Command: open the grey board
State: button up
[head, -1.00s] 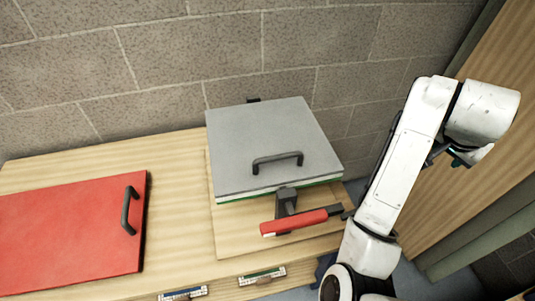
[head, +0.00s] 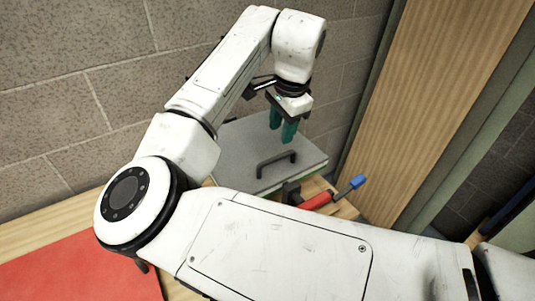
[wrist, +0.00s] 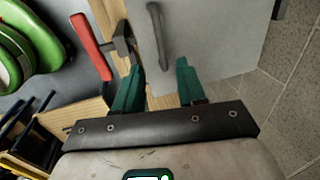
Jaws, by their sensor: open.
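The grey board (head: 235,143) lies flat on the wooden bench, with a dark arched handle (head: 277,160) on its top near the front edge. My gripper (head: 283,138) has green fingers and hangs over the board, near the handle and behind it. In the wrist view the fingers (wrist: 158,78) are apart with nothing between them. There the board (wrist: 220,40) fills the upper right, and the handle (wrist: 160,35) stands beyond the fingertips, apart from them. The board looks closed; part of its left side is hidden by my arm in the head view.
A red-handled clamp (head: 317,201) sits at the board's front edge; its red bar (wrist: 90,45) shows left of the fingers. A blue-tipped piece (head: 356,182) is beside it. A red board (head: 85,270) lies left. A wall is behind, a wooden panel (head: 440,100) right. Green round things (wrist: 40,40) lie lower.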

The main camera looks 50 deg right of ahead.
aim_at(276, 157)
jog(key=f, duration=0.3)
jog(key=w+f, duration=0.1)
jog(key=f, duration=0.5)
jog(key=shift+w+d+f, duration=0.1)
jog(key=shift+w+d, duration=0.2)
jog(key=shift+w, duration=0.05)
jog(key=shift+c, duration=0.5)
grip_shut()
